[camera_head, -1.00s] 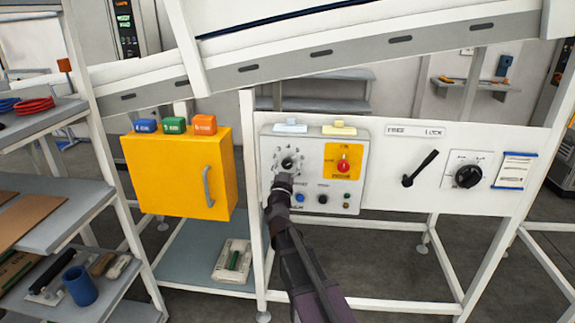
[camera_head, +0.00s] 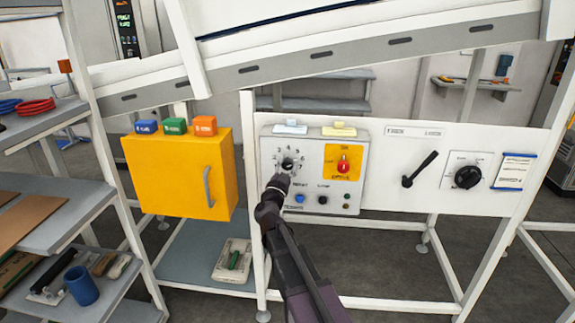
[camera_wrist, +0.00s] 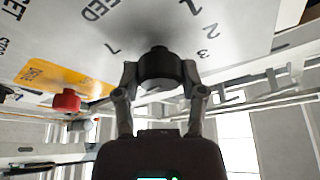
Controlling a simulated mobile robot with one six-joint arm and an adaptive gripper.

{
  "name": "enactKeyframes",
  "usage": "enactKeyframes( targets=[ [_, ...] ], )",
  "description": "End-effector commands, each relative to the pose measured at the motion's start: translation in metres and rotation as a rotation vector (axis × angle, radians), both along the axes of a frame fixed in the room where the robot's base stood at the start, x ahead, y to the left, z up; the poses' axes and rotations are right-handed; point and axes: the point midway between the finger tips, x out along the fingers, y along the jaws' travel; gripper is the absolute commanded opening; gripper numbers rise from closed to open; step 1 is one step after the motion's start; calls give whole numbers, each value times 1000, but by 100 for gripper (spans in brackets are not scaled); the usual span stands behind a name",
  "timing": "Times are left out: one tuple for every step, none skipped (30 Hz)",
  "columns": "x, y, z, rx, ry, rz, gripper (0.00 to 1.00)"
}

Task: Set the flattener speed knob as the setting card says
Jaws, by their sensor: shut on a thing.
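The black speed knob (camera_head: 288,164) sits on the grey control box at the centre of the head view, inside a ring of printed numbers. In the wrist view the knob (camera_wrist: 160,66) is between my two fingertips, with parts of the printed scale and the word SPEED around it. My gripper (camera_head: 280,181) is shut on the knob from the front and below. The knob's pointer and exact setting cannot be read. A white card with blue edges (camera_head: 514,172) hangs on the panel at right; its text is too small to read.
The control box also carries a red knob on a yellow plate (camera_head: 343,165), a blue button (camera_head: 300,199) and a black button (camera_head: 323,200). At right are a black lever (camera_head: 420,169) and another black knob (camera_head: 468,177). A yellow cabinet (camera_head: 180,175) stands left.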

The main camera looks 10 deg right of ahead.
Motion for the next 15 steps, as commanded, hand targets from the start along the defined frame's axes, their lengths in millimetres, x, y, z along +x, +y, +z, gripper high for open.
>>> enactKeyframes(
  targets=[
    [1, 0, 2, 22, -8, 0, 5],
    [1, 0, 1, 33, -12, 0, 5],
    [1, 0, 1, 43, -15, 0, 5],
    [1, 0, 1, 46, -16, -1, 5],
    [1, 0, 0, 48, -17, 0, 5],
    [1, 0, 0, 48, -16, -1, 5],
    [1, 0, 0, 47, -16, 0, 5],
    [1, 0, 0, 47, -16, 0, 5],
    [1, 0, 0, 46, -16, -1, 5],
    [1, 0, 0, 46, -16, -1, 5],
    [1, 0, 0, 46, -16, -1, 5],
    [1, 0, 0, 45, -16, 0, 59],
    [1, 0, 0, 45, -16, 0, 68],
    [1, 0, 0, 45, -16, 0, 77],
    [1, 0, 0, 45, -16, 0, 87]
  ],
)
